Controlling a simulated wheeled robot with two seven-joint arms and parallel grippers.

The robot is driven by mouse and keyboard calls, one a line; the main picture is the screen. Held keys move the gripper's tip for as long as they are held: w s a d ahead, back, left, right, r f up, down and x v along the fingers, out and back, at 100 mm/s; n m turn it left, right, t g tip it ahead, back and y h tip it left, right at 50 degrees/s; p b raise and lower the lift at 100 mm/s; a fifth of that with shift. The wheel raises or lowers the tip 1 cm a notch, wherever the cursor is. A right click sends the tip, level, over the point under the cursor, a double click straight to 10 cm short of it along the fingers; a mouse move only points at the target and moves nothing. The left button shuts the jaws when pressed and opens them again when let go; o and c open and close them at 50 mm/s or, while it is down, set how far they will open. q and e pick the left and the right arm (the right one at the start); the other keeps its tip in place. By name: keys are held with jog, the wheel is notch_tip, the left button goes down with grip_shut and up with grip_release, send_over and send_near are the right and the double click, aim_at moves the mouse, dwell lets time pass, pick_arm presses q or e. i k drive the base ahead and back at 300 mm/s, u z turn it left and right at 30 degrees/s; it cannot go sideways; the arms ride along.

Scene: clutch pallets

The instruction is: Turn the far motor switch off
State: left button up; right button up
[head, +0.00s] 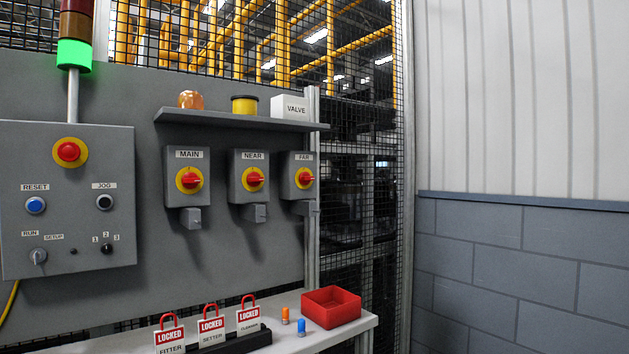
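The far motor switch (305,178) is a red rotary handle on a yellow disc, on a grey box labelled FAR. It is the rightmost of three such switches on the grey panel. Its red handle looks roughly horizontal, though the view is at an angle. The NEAR switch (254,179) and the MAIN switch (189,180) sit to its left, with similar handles. A small grey block hangs under each box. Neither of my grippers is in view.
A shelf (240,119) above the switches holds an amber object, a yellow spool and a VALVE box (290,107). A control box (65,200) is left; mesh fencing stands behind.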

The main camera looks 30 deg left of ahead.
aim_at(305, 178)
jog(key=u, duration=0.85)
jog(key=i, duration=1)
jog(key=u, duration=1.1)
